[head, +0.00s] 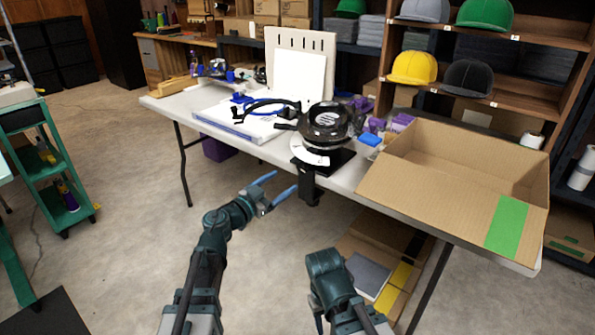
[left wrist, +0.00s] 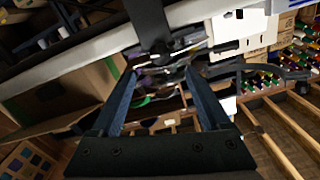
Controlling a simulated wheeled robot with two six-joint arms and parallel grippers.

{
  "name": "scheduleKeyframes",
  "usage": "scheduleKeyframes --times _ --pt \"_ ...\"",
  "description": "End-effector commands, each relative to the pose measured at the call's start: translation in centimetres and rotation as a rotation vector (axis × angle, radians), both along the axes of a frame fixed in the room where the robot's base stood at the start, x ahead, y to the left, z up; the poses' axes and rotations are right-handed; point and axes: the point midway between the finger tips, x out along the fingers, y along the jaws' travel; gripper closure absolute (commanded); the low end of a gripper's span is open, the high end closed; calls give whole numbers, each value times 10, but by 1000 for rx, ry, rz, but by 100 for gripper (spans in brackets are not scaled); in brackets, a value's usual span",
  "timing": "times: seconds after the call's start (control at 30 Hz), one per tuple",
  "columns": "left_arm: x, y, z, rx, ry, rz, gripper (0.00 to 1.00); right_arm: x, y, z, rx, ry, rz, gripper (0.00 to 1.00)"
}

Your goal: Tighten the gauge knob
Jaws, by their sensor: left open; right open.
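A black round cap-framing device (head: 326,122) with a white curved scale plate (head: 309,151) stands at the table's front edge. Its black clamp bracket (head: 309,186) hangs down over the edge. I cannot make out a separate gauge knob at this size. My left gripper (head: 286,180) is open and empty, just left of the bracket and below the tabletop, with a gap between. In the left wrist view, the open fingers (left wrist: 160,74) point toward the bracket (left wrist: 152,25), which comes down from the top. My right arm (head: 326,270) shows low in the head view, but its fingers are hidden.
The folding table (head: 172,106) has a large open cardboard box (head: 448,190) with a green strip at its right end. A white flat case (head: 240,122) lies left of the device. A cardboard box (head: 372,262) is under the table.

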Motion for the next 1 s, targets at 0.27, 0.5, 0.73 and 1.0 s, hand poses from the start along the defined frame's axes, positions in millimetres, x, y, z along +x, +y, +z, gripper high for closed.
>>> scheduleKeyframes --times 0.27,0.5,0.73,1.0 --pt "46 -32 0 0 0 -2 20 0 0 0 0 0 0 50" --pt "64 -46 0 0 -1 -1 20 0 0 0 0 0 0 50" --pt "67 -48 0 -1 -1 0 20 0 0 0 0 0 0 50" --pt "66 -48 0 -1 -1 0 38 0 0 0 0 0 0 50"
